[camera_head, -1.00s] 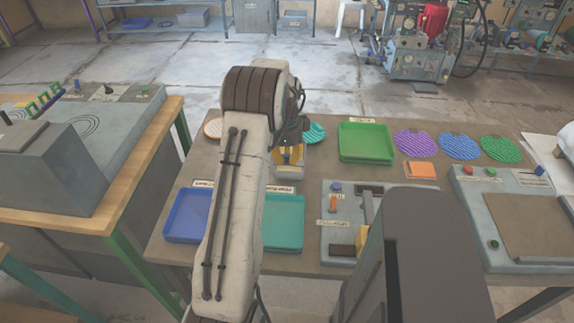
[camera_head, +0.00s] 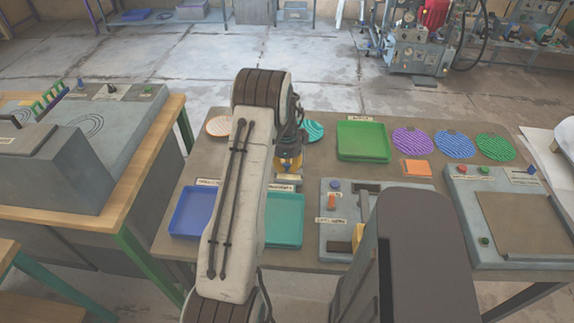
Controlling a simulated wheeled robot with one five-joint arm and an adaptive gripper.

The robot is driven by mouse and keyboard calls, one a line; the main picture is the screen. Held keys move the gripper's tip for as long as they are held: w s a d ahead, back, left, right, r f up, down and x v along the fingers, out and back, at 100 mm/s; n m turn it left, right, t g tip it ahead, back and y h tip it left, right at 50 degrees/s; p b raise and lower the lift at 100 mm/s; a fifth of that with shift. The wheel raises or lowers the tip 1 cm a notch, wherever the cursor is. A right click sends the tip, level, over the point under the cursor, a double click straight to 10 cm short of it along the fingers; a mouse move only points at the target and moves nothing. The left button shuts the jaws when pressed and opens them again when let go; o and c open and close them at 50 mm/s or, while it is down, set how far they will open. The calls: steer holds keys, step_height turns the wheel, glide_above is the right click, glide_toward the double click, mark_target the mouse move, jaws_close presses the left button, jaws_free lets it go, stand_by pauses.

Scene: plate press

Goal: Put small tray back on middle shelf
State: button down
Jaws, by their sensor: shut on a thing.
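My gripper (camera_head: 289,161) is at the middle of the worktable, low over its far half, partly hidden behind my arm. Its yellow part shows. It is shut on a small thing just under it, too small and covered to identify. A green tray (camera_head: 363,141) lies to the right of the gripper. A blue tray (camera_head: 191,212) lies at the front left, and a teal tray (camera_head: 286,228) lies partly behind my arm. I cannot tell which tray is the small one. A blue-framed shelf (camera_head: 150,16) stands at the far back left; its levels are cut off.
Purple (camera_head: 412,141), blue (camera_head: 455,144) and green (camera_head: 495,147) discs lie on the right. A grey press device (camera_head: 350,200) stands at the front middle, and a grey control panel (camera_head: 520,215) at the right. A workbench (camera_head: 120,190) borders the left.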

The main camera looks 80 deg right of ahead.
steer(key=c, duration=1.3)
jaws_free()
steer(key=shift+o, duration=0.2)
steer(key=shift+r, duration=0.15)
